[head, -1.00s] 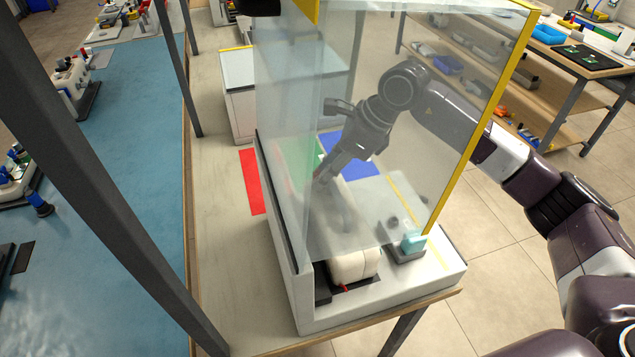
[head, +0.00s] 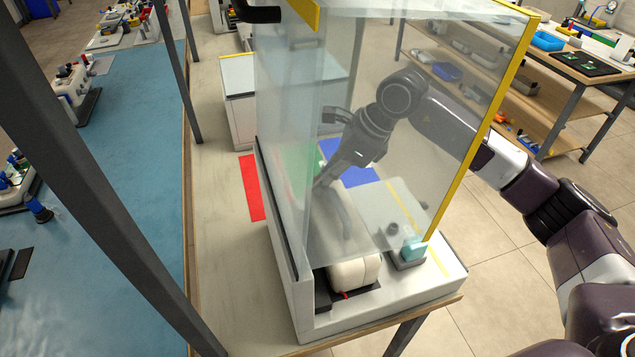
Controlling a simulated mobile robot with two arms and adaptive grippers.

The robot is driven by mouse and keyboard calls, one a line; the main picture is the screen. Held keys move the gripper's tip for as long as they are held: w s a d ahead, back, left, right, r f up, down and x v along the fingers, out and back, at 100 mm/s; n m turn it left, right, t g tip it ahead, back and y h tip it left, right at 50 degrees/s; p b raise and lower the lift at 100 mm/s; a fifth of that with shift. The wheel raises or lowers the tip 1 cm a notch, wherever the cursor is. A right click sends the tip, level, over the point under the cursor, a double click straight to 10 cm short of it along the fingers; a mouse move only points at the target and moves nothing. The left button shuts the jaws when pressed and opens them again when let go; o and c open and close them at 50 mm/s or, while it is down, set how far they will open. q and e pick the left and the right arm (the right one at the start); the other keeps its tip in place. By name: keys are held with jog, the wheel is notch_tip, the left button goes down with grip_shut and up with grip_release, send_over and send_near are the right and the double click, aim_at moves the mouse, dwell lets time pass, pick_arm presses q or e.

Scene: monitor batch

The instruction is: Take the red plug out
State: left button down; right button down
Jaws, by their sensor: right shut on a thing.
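A clear-walled enclosure with yellow edges (head: 482,130) stands on a white base (head: 390,301) on the bench. My right gripper (head: 319,186) is inside it, seen hazily through the clear panel, pointing down and to the left. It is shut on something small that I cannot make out. A cream rounded block (head: 354,272) sits low at the front of the base. A small red piece (head: 345,295) shows at its lower front edge; I cannot tell if this is the red plug. A dark curved piece (head: 343,215) lies below the gripper. My left gripper is out of view.
A teal block (head: 413,247) stands on the base's right part. A red strip (head: 251,187) lies on the bench left of the enclosure, and a blue patch (head: 348,175) shows through the panel. A dark post (head: 90,170) crosses the left foreground. Bench room left of the enclosure is clear.

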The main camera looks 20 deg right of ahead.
jog(key=shift+r, duration=0.15)
jog(key=shift+r+p, duration=1.25)
jog(key=shift+r, duration=1.15)
